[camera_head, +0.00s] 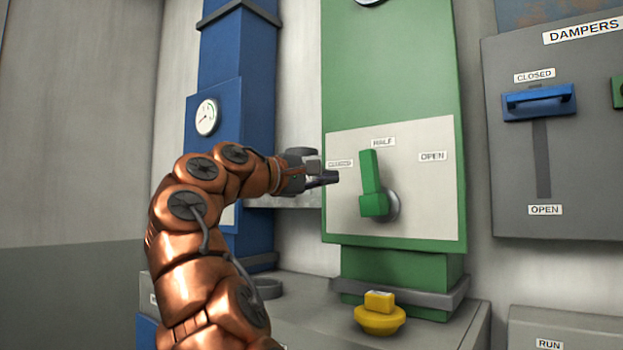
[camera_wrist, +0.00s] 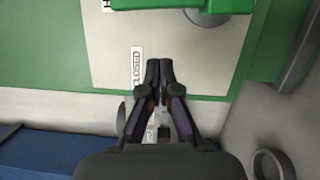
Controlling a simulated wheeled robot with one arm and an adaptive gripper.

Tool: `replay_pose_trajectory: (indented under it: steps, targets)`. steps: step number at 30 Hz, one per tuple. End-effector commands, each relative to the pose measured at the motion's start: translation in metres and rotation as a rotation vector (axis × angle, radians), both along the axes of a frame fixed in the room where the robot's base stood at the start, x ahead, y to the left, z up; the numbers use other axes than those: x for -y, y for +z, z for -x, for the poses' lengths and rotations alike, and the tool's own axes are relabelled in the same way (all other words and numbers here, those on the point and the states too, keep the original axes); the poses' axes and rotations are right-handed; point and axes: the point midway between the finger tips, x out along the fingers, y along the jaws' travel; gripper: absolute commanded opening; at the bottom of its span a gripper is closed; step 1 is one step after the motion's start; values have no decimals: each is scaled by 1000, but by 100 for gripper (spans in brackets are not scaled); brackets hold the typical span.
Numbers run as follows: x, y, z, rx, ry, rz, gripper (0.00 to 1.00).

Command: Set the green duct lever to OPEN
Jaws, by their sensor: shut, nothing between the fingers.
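The green lever (camera_head: 371,182) is on a pale plate (camera_head: 430,205) on the front of the green duct (camera_head: 388,70). It points almost straight up, near the HALF label (camera_head: 382,142), leaning slightly left. The OPEN label (camera_head: 432,157) is to its right and the CLOSED label (camera_head: 340,163) to its left. My gripper (camera_head: 334,178) is just left of the lever, in front of the plate near CLOSED, shut and empty. In the wrist view my closed fingertips (camera_wrist: 160,64) are beside the CLOSED label (camera_wrist: 137,68), apart from the green lever (camera_wrist: 185,15) at the top.
A yellow knob (camera_head: 379,318) sits below on the grey housing. The blue duct (camera_head: 235,60) with a gauge (camera_head: 206,117) stands behind my arm. The grey dampers panel (camera_head: 590,170) with a blue handle (camera_head: 539,102) is at right. The plate right of the lever is clear.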

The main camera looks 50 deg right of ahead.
Motion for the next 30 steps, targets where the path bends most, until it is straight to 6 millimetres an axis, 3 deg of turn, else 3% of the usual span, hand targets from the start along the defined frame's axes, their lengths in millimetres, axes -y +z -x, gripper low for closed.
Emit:
replay_pose_trajectory:
  steps: [4, 15, 30]
  targets:
    - [20, -1, 4, 0, -2, -3, 0]
    - [17, 3, 39, 0, 0, 1, 0]
    - [18, 5, 42, -1, 0, 0, 0]
